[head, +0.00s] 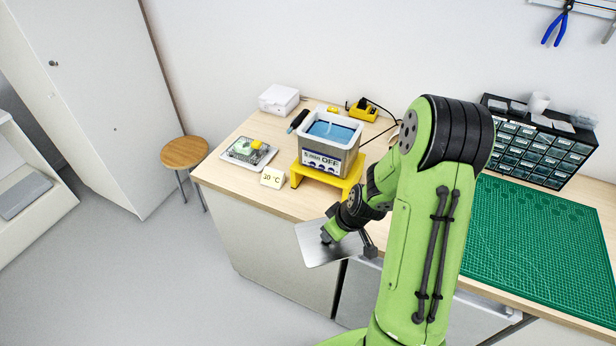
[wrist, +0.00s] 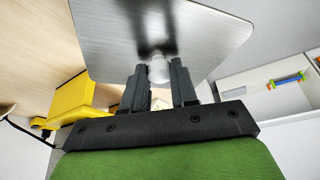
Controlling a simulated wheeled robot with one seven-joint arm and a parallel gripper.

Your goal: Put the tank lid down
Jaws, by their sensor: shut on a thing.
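The tank lid (head: 318,246) is a flat brushed-metal plate. My gripper (head: 328,236) holds it in the air near the front edge of the bench, below and in front of the tank. In the wrist view my gripper (wrist: 159,72) is shut on the lid's pale round knob, and the lid (wrist: 210,35) spans the top of that view. The ultrasonic tank (head: 330,143) is open, with blue liquid inside, and stands on a yellow stand (head: 323,178). The tank's front panel reads OFF.
A tray with a basket (head: 248,152) and a "30 °C" card (head: 272,178) sit left of the tank. A white box (head: 279,99) stands behind. A green mat (head: 540,235) and a drawer cabinet (head: 532,145) are at right. A stool (head: 185,152) stands at left.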

